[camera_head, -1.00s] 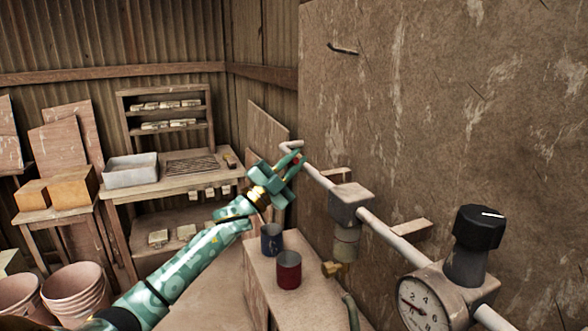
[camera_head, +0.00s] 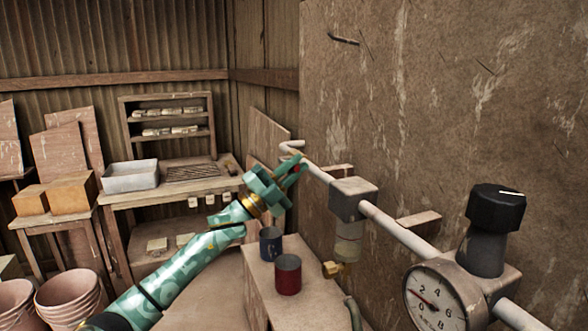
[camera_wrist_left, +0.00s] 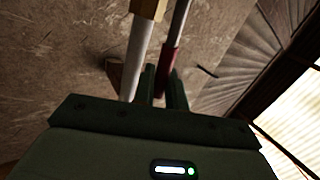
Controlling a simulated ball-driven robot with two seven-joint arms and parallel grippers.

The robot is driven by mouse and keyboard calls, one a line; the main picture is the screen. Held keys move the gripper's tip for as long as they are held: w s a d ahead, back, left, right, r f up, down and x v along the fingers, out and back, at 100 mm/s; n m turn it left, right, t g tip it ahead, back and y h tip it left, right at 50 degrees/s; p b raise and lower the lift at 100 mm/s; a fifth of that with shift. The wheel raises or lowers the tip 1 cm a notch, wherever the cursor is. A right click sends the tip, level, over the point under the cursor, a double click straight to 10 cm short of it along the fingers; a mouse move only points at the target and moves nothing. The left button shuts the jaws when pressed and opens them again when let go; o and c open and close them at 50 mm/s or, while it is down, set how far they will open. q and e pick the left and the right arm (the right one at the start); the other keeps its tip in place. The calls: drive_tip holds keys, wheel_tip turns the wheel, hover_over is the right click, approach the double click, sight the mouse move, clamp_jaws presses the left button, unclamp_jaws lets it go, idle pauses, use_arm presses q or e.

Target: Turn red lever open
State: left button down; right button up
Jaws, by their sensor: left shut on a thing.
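The red lever (camera_head: 299,168) is on the grey pipe (camera_head: 318,172) near the wall, mostly hidden by my left gripper in the head view. My left gripper (camera_head: 296,172) is green and shut on the lever. In the left wrist view, the lever's red grip (camera_wrist_left: 168,72) lies between the two dark fingers of my left gripper (camera_wrist_left: 163,86), and its metal shaft runs up beside the pale pipe (camera_wrist_left: 136,55). The lever's pivot is not clear to see. My right gripper is not in view.
A pressure gauge (camera_head: 435,300) and a black knob (camera_head: 496,208) sit on the pipe at right. A grey filter block (camera_head: 352,198) is nearer the lever. Blue (camera_head: 271,244) and red (camera_head: 288,275) cups stand on a cabinet below. The wall is close on the right.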

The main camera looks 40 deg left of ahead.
use_arm(q)
drive_tip(key=c, duration=1.5)
unclamp_jaws()
drive_tip(key=shift+f, duration=0.1)
